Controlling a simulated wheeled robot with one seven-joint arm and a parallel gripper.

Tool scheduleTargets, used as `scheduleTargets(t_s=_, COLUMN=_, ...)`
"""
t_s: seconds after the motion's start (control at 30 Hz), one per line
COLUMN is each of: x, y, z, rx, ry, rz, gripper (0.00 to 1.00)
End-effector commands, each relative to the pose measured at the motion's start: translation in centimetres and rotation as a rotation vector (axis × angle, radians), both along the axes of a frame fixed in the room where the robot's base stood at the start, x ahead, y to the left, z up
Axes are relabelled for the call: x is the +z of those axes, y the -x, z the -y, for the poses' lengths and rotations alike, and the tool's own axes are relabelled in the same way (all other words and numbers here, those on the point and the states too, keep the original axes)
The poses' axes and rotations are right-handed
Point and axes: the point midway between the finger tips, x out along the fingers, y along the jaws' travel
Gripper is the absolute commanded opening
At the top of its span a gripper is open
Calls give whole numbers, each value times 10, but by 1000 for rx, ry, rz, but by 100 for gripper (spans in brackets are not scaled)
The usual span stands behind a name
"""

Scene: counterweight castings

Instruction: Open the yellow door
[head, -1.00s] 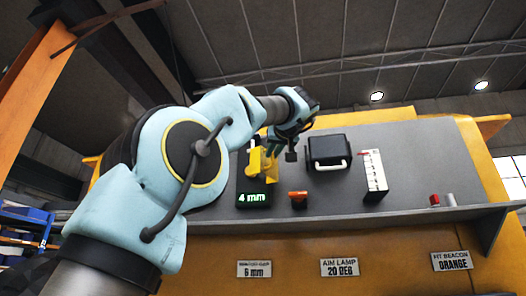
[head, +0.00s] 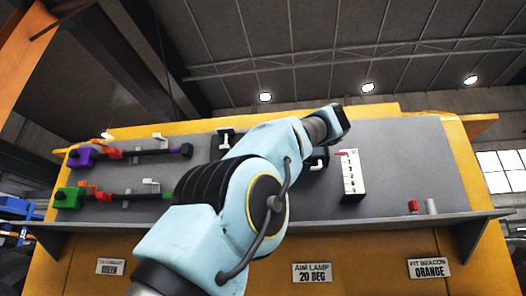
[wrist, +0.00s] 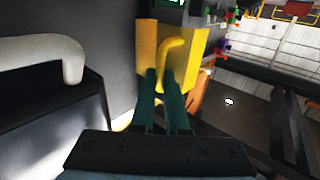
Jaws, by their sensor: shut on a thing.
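The yellow door (wrist: 192,50) is in the upper middle of the wrist view, with a curved yellow handle (wrist: 172,50) on it. My gripper (wrist: 160,76) has its two dark green fingers shut on this handle. Yellow surface also shows left of the handle; I cannot tell how far the door stands open. In the head view my own arm hides the door and the gripper.
A black box with a pale handle (wrist: 40,48) is close on the left in the wrist view. A white numbered strip (head: 349,177) stands on the grey panel (head: 400,185). Green (head: 68,197) and purple (head: 80,157) blocks with rods are at left. A ledge runs along the front.

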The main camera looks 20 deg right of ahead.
Motion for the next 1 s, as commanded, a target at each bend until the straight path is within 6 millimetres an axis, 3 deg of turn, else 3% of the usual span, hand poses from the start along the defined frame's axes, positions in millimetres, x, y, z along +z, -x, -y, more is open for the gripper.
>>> scheduleTargets(t_s=0.27, x=-6, y=-2, z=2, rx=2, ry=-6, rz=-10, gripper=0)
scheduleTargets(t_s=0.3, x=-6, y=-2, z=2, rx=2, ry=-6, rz=-9, gripper=17)
scheduleTargets(t_s=0.53, x=-3, y=-1, z=1, rx=1, ry=-3, rz=-5, gripper=42)
scheduleTargets(t_s=0.83, x=-2, y=1, z=2, rx=-1, ry=-2, rz=-3, gripper=42)
scheduleTargets(t_s=1.0, x=-3, y=21, z=10, rx=-4, ry=-2, rz=-2, gripper=42)
